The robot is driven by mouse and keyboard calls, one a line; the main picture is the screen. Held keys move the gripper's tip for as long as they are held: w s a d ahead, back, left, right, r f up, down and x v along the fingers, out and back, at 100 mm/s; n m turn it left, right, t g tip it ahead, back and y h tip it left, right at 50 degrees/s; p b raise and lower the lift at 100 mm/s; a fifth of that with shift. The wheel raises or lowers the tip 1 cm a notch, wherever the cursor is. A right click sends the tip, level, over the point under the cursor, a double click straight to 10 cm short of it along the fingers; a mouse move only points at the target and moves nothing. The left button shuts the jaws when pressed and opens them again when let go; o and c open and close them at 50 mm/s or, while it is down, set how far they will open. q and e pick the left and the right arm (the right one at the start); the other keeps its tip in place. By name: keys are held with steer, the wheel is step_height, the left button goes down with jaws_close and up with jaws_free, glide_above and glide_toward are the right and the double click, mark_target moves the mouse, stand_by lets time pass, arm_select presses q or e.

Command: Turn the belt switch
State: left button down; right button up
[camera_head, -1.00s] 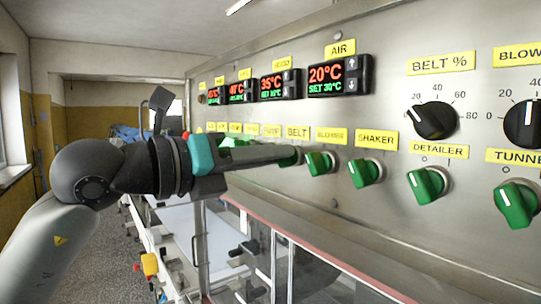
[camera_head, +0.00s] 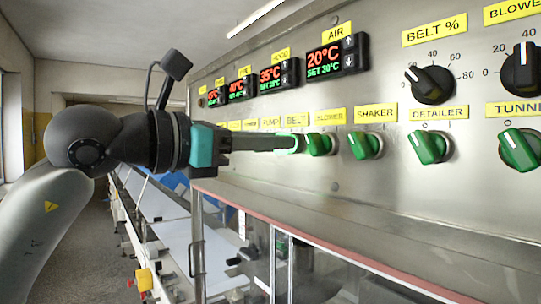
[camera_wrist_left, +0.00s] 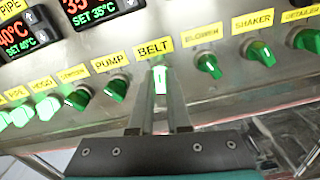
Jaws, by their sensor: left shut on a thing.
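The belt switch (camera_head: 291,139) is a green knob under the yellow BELT label on the steel control panel. In the left wrist view the belt switch (camera_wrist_left: 159,79) stands upright and glows pale green between the fingertips. My left gripper (camera_head: 286,143) reaches in from the left and is shut on this switch. In the left wrist view my left gripper (camera_wrist_left: 159,92) has one finger on each side of the knob. The fingers hide part of the knob in the head view. My right gripper is not in view.
The blower switch (camera_head: 318,144) sits close to the right of the fingertips, with the shaker switch (camera_head: 363,145) beyond. The pump switch (camera_wrist_left: 116,90) is to the left and looks unlit. Temperature displays (camera_head: 323,60) are above. A conveyor line runs below left.

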arm_select(q)
steer(key=shift+f+m+b, duration=0.1)
steer(key=shift+m+b, duration=0.75)
steer(key=shift+m, duration=1.05)
steer(key=c, duration=0.9)
jaws_free()
steer(key=shift+s, duration=0.1)
steer(key=b+v, duration=0.3)
steer(key=v, duration=1.2)
